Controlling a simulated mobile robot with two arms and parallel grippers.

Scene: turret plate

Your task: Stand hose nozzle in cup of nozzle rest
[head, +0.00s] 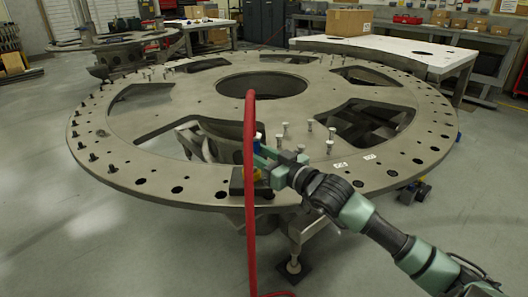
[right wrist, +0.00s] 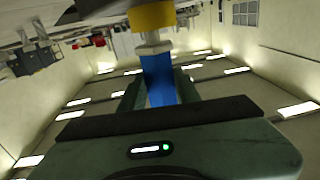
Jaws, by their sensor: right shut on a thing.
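The hose nozzle has a blue body (right wrist: 159,78), a grey collar and a yellow end (right wrist: 152,17) in the right wrist view. My right gripper (right wrist: 160,94) is shut around the blue body. In the head view the gripper (head: 267,157) is over the near edge of the turret plate, with a bit of the blue nozzle (head: 257,147) showing. The nozzle rest appears to be the dark block (head: 237,184) just below, on the plate's near rim. A yellow part shows at the block, partly behind the hose. Whether the nozzle is in the cup is hidden. My left gripper is out of view.
A red hose (head: 250,205) arches up in front of the block and runs down to the floor. The round turret plate (head: 205,95) has large cut-outs. Several upright bolts (head: 309,125) stand close by the right gripper. More bolts line the left rim.

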